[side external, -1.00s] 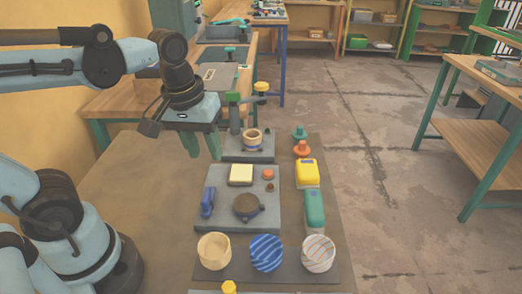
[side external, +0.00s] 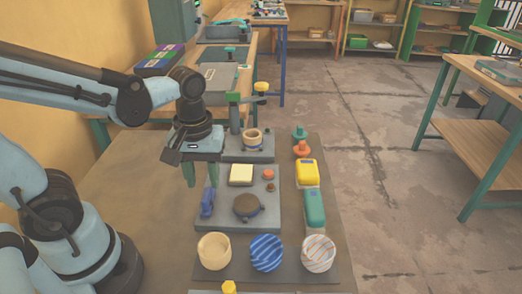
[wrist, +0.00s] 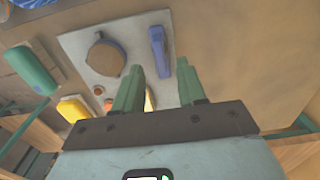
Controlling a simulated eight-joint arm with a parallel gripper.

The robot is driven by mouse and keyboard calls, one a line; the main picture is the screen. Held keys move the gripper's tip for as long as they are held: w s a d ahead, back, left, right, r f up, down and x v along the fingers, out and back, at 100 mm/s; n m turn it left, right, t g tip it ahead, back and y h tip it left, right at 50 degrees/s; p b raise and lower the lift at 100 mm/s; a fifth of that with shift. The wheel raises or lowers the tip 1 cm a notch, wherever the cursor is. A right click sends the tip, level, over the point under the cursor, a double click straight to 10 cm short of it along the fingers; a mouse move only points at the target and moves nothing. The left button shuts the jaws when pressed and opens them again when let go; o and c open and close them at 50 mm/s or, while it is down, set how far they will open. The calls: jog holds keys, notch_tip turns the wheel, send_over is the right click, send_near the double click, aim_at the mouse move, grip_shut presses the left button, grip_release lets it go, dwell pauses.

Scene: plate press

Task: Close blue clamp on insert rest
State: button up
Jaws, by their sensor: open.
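The blue clamp (side external: 208,203) stands at the left edge of the grey plate (side external: 270,215) in the side view. In the wrist view the blue clamp (wrist: 158,50) lies ahead of the fingertips. A pale yellow square block (side external: 241,174), a dark round piece (side external: 247,206) and a small orange knob (side external: 268,174) sit on the same plate. I cannot tell which part is the insert rest. My gripper (side external: 201,185) is open and empty, above and just behind the blue clamp. Its two green fingers (wrist: 160,80) are spread apart in the wrist view.
A yellow block (side external: 307,172) and a green block (side external: 314,208) stand right of the plate. A press (side external: 247,145) stands behind. The table left of the plate is clear.

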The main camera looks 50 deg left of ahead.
aim_at(206, 194)
jog(key=shift+f, duration=2.05)
grip_shut()
